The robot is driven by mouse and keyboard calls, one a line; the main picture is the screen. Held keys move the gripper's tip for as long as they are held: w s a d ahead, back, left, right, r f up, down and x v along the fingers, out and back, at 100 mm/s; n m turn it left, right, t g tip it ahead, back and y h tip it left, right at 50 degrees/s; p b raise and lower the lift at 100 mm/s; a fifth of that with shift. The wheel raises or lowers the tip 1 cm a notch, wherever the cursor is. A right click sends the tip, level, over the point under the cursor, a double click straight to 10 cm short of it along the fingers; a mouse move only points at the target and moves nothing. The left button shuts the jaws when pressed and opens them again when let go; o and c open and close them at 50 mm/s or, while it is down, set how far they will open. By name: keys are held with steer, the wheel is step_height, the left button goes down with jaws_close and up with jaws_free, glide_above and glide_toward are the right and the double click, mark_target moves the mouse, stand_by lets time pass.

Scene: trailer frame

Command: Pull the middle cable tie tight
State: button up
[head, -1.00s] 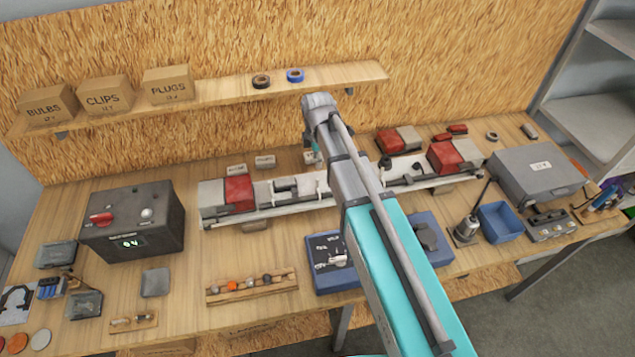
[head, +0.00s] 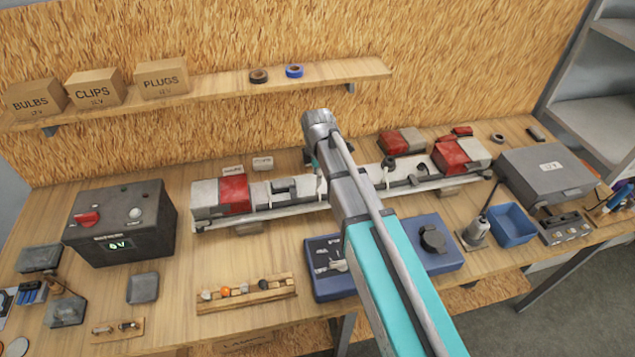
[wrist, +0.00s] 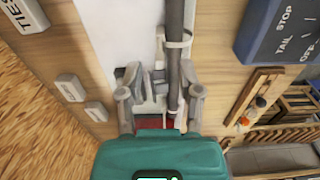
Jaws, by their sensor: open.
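The trailer frame, a pale bar with red-and-white lamps at its ends, lies on the bench (head: 262,216). In the wrist view its pale face (wrist: 108,35) shows with a dark cable (wrist: 174,75) along it. A white cable tie (wrist: 176,40) loops around the cable, beyond my fingertips. A pale tie also stands beside my arm in the head view (head: 319,186); I cannot tell for certain whether it is the same one. My gripper (wrist: 160,90) is open over the frame, its fingers either side of the cable, holding nothing visible. In the head view my arm mostly hides it.
A blue case (head: 325,287) lies in front of the frame. A dark box with a red switch (head: 120,225) stands left, a grey case (head: 543,172) and blue bin (head: 511,225) right. A shelf (head: 215,92) overhangs behind.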

steer(key=shift+f+b, duration=0.5)
steer(key=shift+f, duration=0.2)
jaws_close()
